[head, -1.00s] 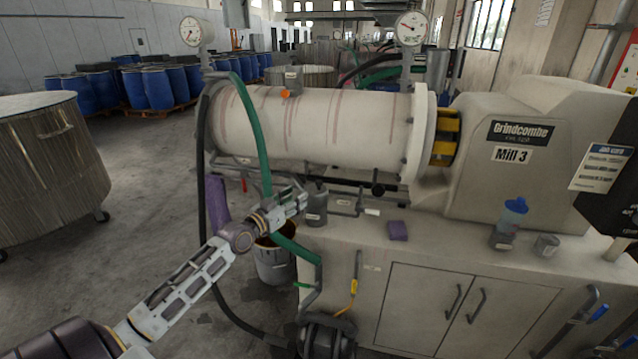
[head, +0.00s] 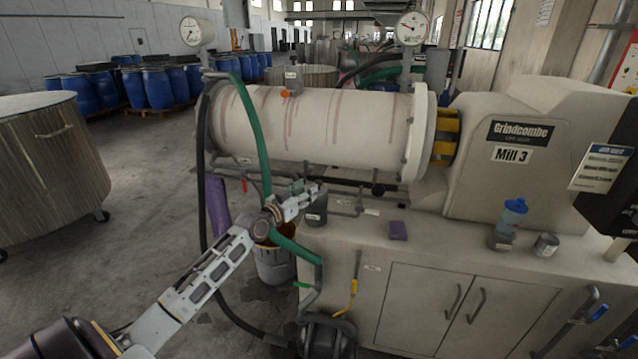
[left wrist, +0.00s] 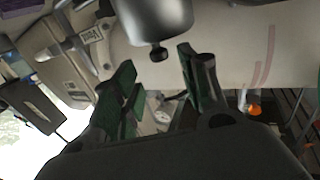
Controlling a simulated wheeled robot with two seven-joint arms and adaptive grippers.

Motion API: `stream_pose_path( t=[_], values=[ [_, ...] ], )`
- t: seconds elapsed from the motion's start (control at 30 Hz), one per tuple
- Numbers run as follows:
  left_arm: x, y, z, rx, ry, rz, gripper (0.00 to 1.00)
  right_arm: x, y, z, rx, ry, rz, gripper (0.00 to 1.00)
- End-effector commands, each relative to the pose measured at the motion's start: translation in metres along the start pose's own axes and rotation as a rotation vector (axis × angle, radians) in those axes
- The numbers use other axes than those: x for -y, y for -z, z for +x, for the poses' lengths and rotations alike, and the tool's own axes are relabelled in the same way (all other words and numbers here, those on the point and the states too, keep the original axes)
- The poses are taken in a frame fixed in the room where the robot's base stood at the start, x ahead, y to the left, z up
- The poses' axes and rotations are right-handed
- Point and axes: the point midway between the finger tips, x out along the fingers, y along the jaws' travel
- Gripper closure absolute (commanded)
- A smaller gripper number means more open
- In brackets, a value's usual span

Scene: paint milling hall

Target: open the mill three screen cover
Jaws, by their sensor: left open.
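A small grey metal cylinder (head: 316,212) stands at the left end of the bench, below the barrel of the mill marked Mill 3 (head: 512,155). It looks like the screen housing, with a lid on top; I cannot make out the lid's seam. In the left wrist view, which looks upside down, a metal cylinder (left wrist: 155,18) carries a dark knob (left wrist: 158,53). My left gripper (head: 316,190) is at the top of the cylinder. In the wrist view its open green-padded fingers (left wrist: 158,75) stand either side of the knob's line, with no contact visible. My right gripper is out of view.
A green hose (head: 253,130) and a dark hose (head: 202,160) hang beside my left arm. A bucket (head: 275,264) stands on the floor under it. Pipes run below the white barrel (head: 325,125).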

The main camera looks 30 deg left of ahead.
Motion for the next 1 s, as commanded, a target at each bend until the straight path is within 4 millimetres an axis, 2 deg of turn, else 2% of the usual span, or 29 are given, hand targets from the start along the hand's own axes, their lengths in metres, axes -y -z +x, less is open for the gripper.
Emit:
stream_pose_path(
  t=[0.6,1.0],
  values=[
    [0.000,0.000,0.041,-0.001,0.000,-0.002,0.57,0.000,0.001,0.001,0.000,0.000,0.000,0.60],
    [0.000,0.000,0.067,0.000,0.000,-0.001,0.57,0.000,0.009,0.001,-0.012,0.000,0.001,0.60]
  ],
)
